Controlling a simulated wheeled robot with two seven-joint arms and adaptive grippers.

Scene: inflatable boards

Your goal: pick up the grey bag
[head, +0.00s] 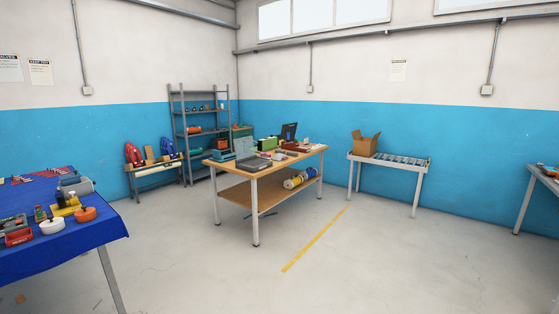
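No thing in the head view is clearly a grey bag. A rounded grey object (76,186) lies on the blue-covered table (75,240) at the left; it is too small to tell whether it is a bag. A flat grey object (254,164) lies on the wooden workbench (240,174) in the middle; what it is cannot be told either. Neither of my grippers is in view.
Tools and an orange roll (85,213) lie on the blue-covered table. A grey shelf rack (186,135) stands in the back corner. An open cardboard box (365,145) sits on a roller stand (414,166). Another table (543,178) stands at the right edge. The floor (390,260) in front is mostly clear.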

